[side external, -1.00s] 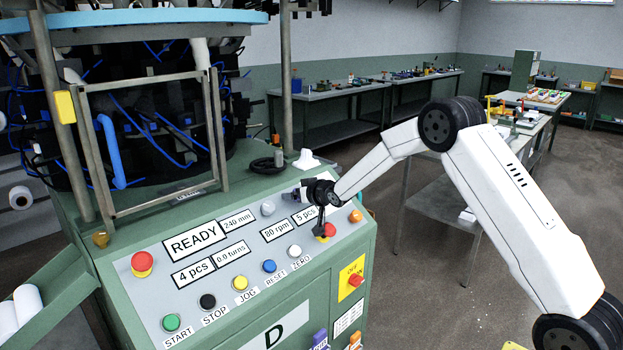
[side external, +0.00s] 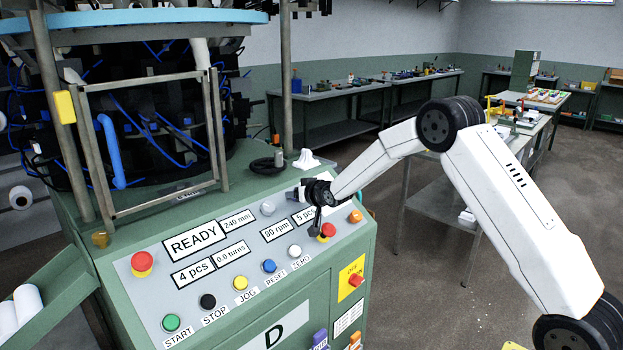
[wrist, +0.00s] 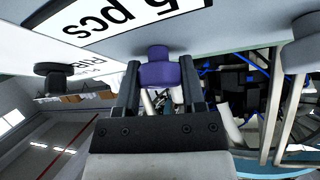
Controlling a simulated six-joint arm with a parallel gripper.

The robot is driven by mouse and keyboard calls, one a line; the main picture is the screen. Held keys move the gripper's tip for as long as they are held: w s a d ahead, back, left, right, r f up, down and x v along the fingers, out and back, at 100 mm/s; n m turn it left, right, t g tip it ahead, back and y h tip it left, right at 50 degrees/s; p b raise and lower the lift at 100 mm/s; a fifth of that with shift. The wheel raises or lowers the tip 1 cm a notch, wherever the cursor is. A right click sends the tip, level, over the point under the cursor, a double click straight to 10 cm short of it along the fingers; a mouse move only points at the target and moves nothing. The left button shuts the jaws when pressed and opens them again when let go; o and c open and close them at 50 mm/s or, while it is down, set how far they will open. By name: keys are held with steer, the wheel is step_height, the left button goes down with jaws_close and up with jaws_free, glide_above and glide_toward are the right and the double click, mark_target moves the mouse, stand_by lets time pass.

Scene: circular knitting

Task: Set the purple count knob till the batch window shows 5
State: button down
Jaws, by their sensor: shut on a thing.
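The purple count knob (wrist: 160,72) sits upright in the middle of the wrist view, between my gripper's two dark fingers. My gripper (wrist: 160,80) is shut on it, one finger on each side. In the side view my gripper (side external: 302,194) is at the upper right of the control panel, and it hides the knob there. The batch window (wrist: 130,14) reads "5 pcs" upside down in the wrist view. In the side view the same window (side external: 304,216) also reads 5, with its right end covered by my wrist.
The panel (side external: 135,290) holds several other windows, among them READY (side external: 194,242) and "4 pcs" (side external: 193,272). A red button (side external: 327,231) lies close below my wrist. A grey knob (side external: 268,208) stands to its left. A row of coloured buttons runs along the front.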

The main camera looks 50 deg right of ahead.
steer(key=shift+m+h, duration=0.5)
steer(key=shift+m, duration=0.6)
steer(key=shift+c, duration=0.9)
jaws_free()
steer(key=v, duration=0.7)
steer(key=shift+s+r, duration=0.3)
steer(key=shift+r, duration=0.05)
steer(key=shift+a, duration=0.15)
steer(key=s+a+f+n+g+y, duration=0.1)
steer(key=s+a+f+n+g, duration=0.1)
steer(key=s, duration=0.8)
steer(key=s+a+f+n+g+y, duration=0.1)
steer(key=s+a+g, duration=0.4)
steer(key=s, duration=0.5)
steer(key=s+a+f+n+g+y, duration=0.1)
steer(key=s+a+f+n+g, duration=0.2)
steer(key=s, duration=0.7)
steer(key=a+f, duration=0.1)
steer(key=a, duration=0.1)
steer(key=shift+s+a+g, duration=0.2)
steer(key=shift+a+g, duration=0.1)
